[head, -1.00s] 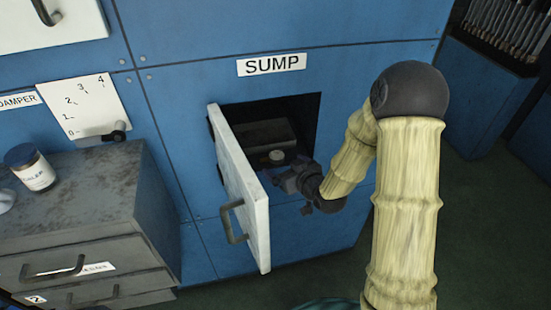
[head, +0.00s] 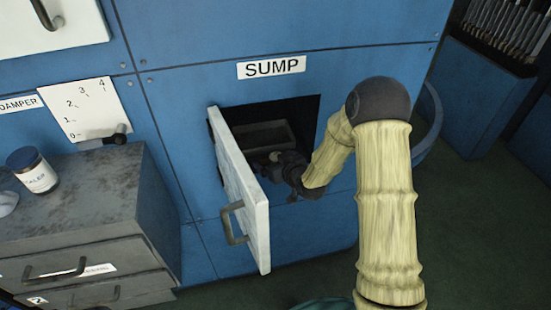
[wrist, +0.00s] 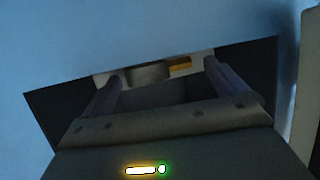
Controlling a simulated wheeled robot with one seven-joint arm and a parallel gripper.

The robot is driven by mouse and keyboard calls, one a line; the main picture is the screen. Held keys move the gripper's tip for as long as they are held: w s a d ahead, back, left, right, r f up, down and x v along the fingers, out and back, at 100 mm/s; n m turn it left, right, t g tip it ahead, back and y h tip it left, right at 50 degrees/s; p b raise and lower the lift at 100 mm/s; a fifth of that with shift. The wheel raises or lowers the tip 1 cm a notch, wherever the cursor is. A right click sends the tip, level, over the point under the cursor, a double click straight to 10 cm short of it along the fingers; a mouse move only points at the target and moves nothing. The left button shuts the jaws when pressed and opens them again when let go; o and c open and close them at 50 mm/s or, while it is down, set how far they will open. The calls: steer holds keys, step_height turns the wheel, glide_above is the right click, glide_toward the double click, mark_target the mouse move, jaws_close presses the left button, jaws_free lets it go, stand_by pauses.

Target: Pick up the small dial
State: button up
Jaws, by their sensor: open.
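The sump recess (head: 307,112) is open in the blue wall, and my gripper (head: 272,158) reaches into it. In the wrist view my gripper (wrist: 163,72) is open, its two fingers spread inside the recess. A grey rounded piece, apparently the small dial (wrist: 147,73), shows between the fingertips, nearer the left one. I cannot tell whether a finger touches it. In the head view the dial is hidden behind my gripper. A dark box-like block (head: 268,135) sits at the back of the recess.
The white sump door (head: 243,190) stands swung open just left of my gripper, with a dark handle (head: 233,222). A grey drawer cabinet (head: 95,195) with a labelled jar (head: 35,172) on top stands at left. The floor at right is clear.

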steer(key=shift+w, duration=0.1)
stand_by(0.4)
steer(key=c, duration=1.1)
step_height(320, 180, up, 10)
stand_by(0.4)
